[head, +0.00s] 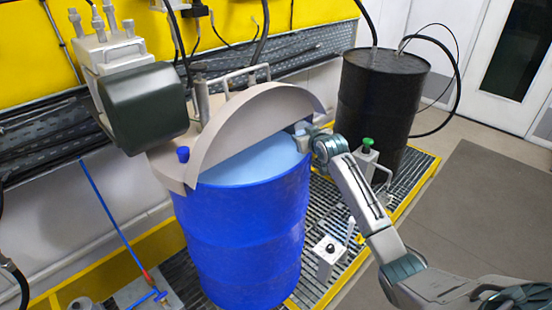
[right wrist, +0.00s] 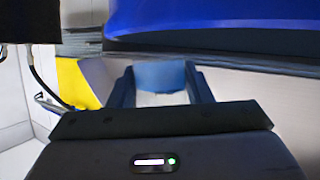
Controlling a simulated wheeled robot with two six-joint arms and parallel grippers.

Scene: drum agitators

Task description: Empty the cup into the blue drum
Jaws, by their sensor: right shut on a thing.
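The blue drum (head: 245,235) stands upright in the middle of the head view. A raised grey half-round lid plate (head: 250,120) covers its back part, and a light-blue surface (head: 255,165) shows in the open front part. My right gripper (head: 302,134) is at the drum's right rim, beside the lid plate. In the right wrist view it is shut on a small blue thing (right wrist: 160,75), which looks like the cup; its tilt and contents cannot be told. The drum's blue wall (right wrist: 220,20) fills the top of that view. My left gripper is not in view.
A motor unit (head: 145,105) and a small blue knob-like piece (head: 183,154) sit at the lid's left. A black drum (head: 380,95) with hoses stands behind right. A control post (head: 330,252) stands close to my right arm. Grey floor (head: 480,200) at right is clear.

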